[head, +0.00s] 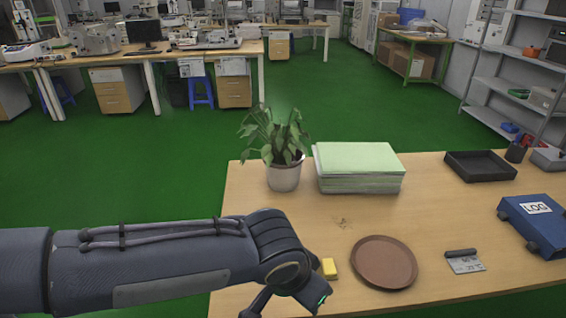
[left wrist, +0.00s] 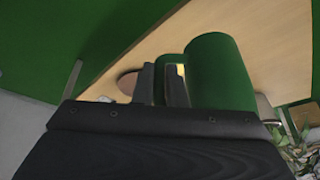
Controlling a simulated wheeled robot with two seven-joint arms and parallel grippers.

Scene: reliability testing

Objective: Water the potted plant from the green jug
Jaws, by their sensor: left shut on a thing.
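The potted plant (head: 284,172) stands upright in a pale pot near the table's far left corner; its leaves also show at the lower right of the left wrist view (left wrist: 298,140). The green jug (left wrist: 222,72) is large in the left wrist view, in front of my left gripper (left wrist: 165,84). The gripper's two dark fingers are shut on the jug's handle side. In the head view my left arm reaches over the near left table edge, below the plant; the jug cannot be made out there. My right gripper is in neither view.
On the table (head: 440,215) are a stack of green-topped paper (head: 360,170), a brown round plate (head: 384,262), a yellow block (head: 329,268), a small card with a dark clip (head: 465,262), a black tray (head: 480,166) and a blue LOG box (head: 535,228). The middle is mostly clear.

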